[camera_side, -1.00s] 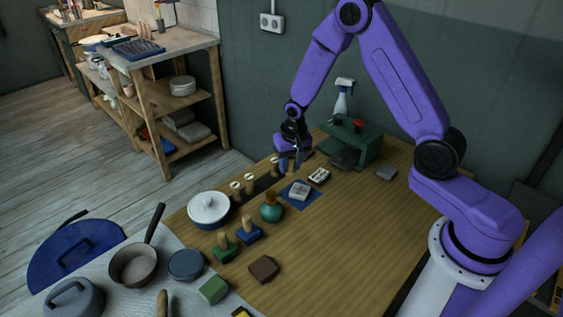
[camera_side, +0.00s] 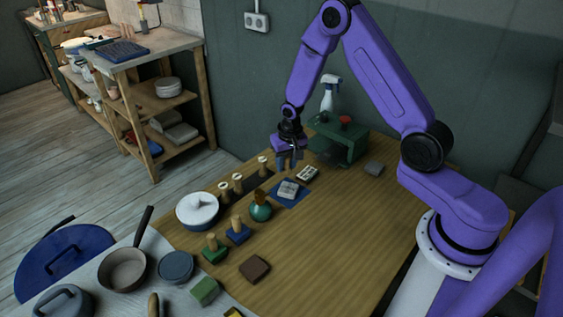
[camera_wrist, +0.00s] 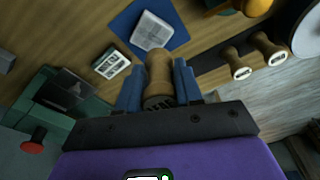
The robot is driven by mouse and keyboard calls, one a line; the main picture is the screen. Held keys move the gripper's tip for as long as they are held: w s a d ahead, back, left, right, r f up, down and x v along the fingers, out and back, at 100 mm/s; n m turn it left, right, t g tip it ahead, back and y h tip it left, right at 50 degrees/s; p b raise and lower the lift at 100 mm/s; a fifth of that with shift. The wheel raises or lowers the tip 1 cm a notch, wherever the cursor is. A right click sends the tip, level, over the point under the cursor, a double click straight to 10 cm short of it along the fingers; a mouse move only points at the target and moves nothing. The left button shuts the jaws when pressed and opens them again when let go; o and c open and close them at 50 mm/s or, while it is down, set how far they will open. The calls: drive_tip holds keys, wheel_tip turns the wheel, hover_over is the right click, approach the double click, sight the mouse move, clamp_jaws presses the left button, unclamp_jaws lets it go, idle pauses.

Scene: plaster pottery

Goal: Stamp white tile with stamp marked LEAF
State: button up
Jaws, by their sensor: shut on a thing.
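My gripper (camera_wrist: 158,92) is shut on a wooden-handled stamp (camera_wrist: 159,68). The round end facing the wrist camera carries dark lettering that reads LEAF. In the side view my gripper (camera_side: 289,160) hangs above the board near the dark rack, just behind the tile, and its fingers mostly hide the stamp. The white tile (camera_side: 289,190) lies on a blue mat (camera_side: 280,200), apart from the stamp. The tile also shows in the wrist view (camera_wrist: 152,31), with faint grey marks on its face. The stamp's lower face is hidden.
Other wooden stamps (camera_side: 238,178) stand in the dark rack. A small pale block with dark marks (camera_side: 308,173) lies beside the mat. A green press-like device (camera_side: 340,142) with a red knob stands behind. A teal vase (camera_side: 260,211) stands left of the tile. The board's right side is mostly clear.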

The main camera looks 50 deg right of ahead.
drive_tip(key=shift+w+d+f, duration=0.1)
drive_tip(key=shift+d+f, duration=0.6)
drive_tip(key=shift+d, duration=0.05)
drive_tip(key=shift+f, duration=2.8)
drive_tip(key=shift+f, duration=0.55)
drive_tip(key=shift+r, duration=3.55)
